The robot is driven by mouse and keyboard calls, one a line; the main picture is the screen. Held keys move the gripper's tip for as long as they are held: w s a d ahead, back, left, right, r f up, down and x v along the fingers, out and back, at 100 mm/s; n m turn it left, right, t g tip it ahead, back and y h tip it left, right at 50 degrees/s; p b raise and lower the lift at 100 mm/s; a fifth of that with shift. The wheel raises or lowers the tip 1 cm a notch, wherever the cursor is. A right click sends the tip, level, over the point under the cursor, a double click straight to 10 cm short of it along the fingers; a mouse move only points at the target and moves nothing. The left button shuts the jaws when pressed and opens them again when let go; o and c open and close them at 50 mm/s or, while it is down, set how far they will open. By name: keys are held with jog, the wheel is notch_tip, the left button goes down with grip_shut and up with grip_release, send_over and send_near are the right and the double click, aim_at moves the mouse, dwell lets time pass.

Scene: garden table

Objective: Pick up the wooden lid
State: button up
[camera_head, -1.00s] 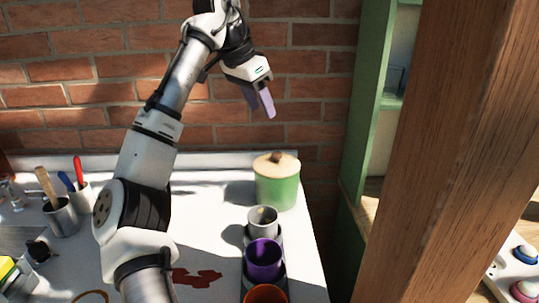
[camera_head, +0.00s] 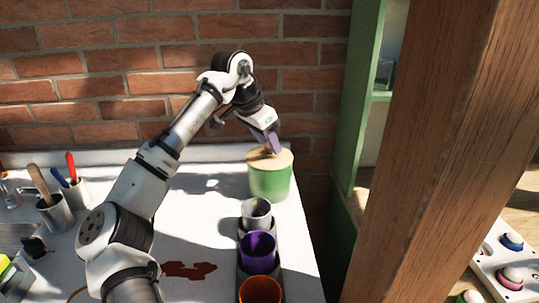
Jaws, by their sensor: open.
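The gripper is open.
A row of cups stands in front of the canister: a grey cup (camera_head: 256,213), a purple cup (camera_head: 258,252) and an orange cup (camera_head: 260,291). Metal tool holders (camera_head: 57,216) stand at the left. A brick wall (camera_head: 110,60) is behind, and a wooden post (camera_head: 435,150) at the right.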

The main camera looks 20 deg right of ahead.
jog(key=shift+d+f, duration=0.2)
jog(key=shift+f, duration=0.2)
jog(key=shift+c, duration=0.5)
grip_shut()
jog(key=shift+r, duration=0.1)
